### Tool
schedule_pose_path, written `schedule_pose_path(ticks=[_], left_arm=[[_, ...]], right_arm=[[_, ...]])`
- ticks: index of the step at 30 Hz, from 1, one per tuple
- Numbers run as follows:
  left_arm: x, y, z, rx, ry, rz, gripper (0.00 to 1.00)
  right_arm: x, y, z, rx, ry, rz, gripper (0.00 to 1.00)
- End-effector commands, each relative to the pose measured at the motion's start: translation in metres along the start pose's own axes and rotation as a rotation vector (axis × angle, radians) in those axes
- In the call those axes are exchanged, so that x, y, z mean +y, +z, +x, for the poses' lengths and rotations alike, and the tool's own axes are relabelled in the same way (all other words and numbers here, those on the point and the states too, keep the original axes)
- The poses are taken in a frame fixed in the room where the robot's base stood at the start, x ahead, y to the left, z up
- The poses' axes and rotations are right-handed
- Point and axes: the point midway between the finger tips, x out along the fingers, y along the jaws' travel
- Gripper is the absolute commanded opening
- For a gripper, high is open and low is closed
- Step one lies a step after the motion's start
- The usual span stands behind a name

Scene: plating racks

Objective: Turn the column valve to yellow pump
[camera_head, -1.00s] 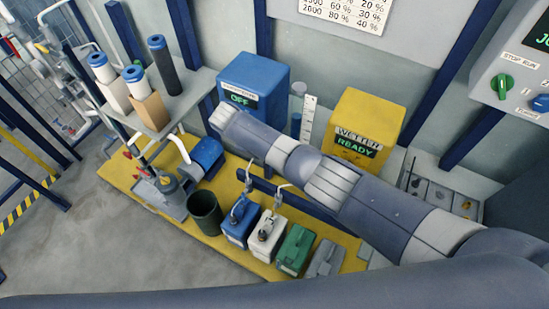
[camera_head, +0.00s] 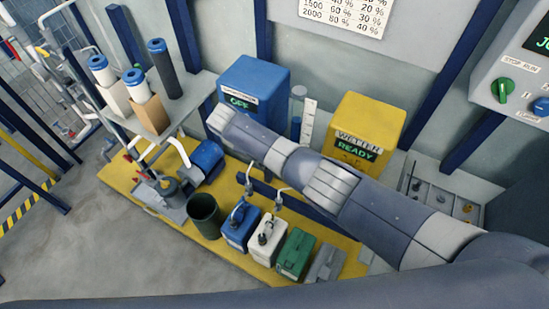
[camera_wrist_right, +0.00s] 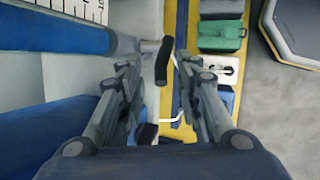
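The yellow pump box (camera_head: 372,112) with a lit READY display stands behind my right arm in the head view. The blue pump box (camera_head: 262,75) with a lit OFF display is left of it. The clear column with a white scale (camera_head: 309,115) stands between them. In the right wrist view a black valve handle (camera_wrist_right: 162,66) sits on a grey pipe end (camera_wrist_right: 148,45). My right gripper (camera_wrist_right: 158,64) is open, its fingers on either side of the handle with visible gaps; contact is not clear. The arm hides this gripper and the valve in the head view. My left gripper is out of view.
A blue canister (camera_head: 238,226), a white canister (camera_head: 266,240) and a green canister (camera_head: 295,254) stand on the yellow platform (camera_head: 125,182). A dark bin (camera_head: 204,214) is beside them. A control panel (camera_head: 485,88) is at the right. The floor at lower left is clear.

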Motion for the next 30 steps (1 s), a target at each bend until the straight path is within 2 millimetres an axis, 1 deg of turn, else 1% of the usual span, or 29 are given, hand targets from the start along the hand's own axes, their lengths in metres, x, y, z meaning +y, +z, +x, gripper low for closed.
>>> schedule_pose_path(ticks=[9, 12, 15, 20, 28, 30], left_arm=[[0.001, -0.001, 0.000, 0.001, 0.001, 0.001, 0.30], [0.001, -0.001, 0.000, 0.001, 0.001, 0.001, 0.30], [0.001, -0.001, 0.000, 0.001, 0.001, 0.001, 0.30], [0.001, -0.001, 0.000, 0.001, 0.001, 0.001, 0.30], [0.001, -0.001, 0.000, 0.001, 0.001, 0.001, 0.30], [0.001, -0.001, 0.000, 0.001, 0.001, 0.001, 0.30]], right_arm=[[0.001, -0.001, -0.066, 0.005, 0.002, 0.000, 0.32], [0.001, -0.001, -0.085, 0.004, 0.001, 0.000, 0.32], [0.002, -0.001, -0.098, 0.001, 0.002, 0.001, 0.32], [0.002, 0.000, -0.110, 0.001, 0.002, 0.001, 0.32], [0.002, 0.000, -0.111, 0.000, 0.001, 0.001, 0.32], [0.001, 0.000, -0.110, 0.000, 0.000, 0.001, 0.23]])
